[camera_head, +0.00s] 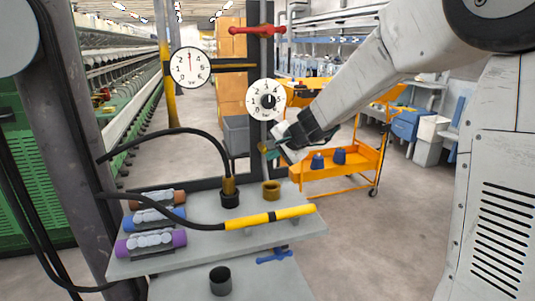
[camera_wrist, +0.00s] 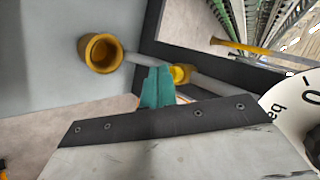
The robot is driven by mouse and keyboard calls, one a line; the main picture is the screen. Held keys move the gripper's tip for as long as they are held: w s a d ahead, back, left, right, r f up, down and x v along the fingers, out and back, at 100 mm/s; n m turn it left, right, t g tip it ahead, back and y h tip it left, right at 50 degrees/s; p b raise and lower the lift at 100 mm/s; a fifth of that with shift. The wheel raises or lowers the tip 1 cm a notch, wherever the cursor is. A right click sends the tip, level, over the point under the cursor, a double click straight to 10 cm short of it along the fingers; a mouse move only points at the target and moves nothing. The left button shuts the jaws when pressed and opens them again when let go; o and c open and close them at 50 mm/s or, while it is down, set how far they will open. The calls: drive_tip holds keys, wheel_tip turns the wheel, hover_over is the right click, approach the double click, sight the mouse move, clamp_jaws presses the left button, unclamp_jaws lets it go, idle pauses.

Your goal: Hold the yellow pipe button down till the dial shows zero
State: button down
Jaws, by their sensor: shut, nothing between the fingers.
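My gripper (camera_head: 273,153) is shut and empty, its teal fingertips by the upright post. In the wrist view the teal fingertips (camera_wrist: 158,88) overlap the near side of a yellow button (camera_wrist: 180,74) on a grey pipe. I cannot tell whether they touch it. In the head view the yellow button (camera_head: 262,147) shows just left of the fingertips, partly hidden. A round white dial (camera_head: 190,67) hangs at upper left, its red needle pointing about straight up. A second white dial (camera_head: 266,100) with a black centre knob is above my gripper.
A grey bench (camera_head: 200,240) carries a brass socket (camera_head: 271,191), a hose with a yellow sleeve (camera_head: 270,218), an upright hose fitting (camera_head: 230,190) and several coloured bobbins (camera_head: 150,242). A red valve handle (camera_head: 257,31) sits above. An orange cart (camera_head: 335,170) stands behind.

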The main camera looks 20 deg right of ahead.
drive_tip(key=shift+w, duration=0.5)
idle(0.3)
idle(1.1)
drive_tip(key=shift+s, duration=0.95)
drive_tip(key=shift+s, duration=2.5)
